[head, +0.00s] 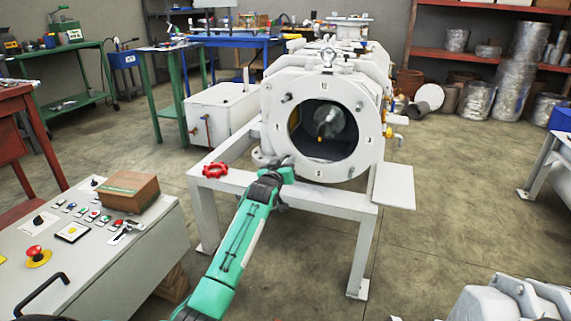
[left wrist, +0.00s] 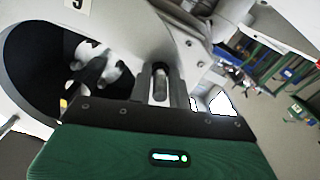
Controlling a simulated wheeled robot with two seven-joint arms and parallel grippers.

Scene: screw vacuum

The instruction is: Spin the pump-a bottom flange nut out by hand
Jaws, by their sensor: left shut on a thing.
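The white pump (head: 375,120) stands on a white frame, its round flange facing me with a dark open bore and small number labels around it. My left gripper (head: 284,165) is at the lower left edge of the flange. In the left wrist view the left gripper (left wrist: 160,82) is shut around a small grey metal piece, which looks like the flange nut (left wrist: 160,88), beside the bore. In the head view the gripper hides this nut. My right gripper is not in view.
A red handwheel (head: 215,170) sits on the frame just left of my gripper. A control panel (head: 105,255) with buttons and a cardboard box (head: 128,190) stands at the lower left. A white tank (head: 215,115) is behind left. Open floor lies right of the frame.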

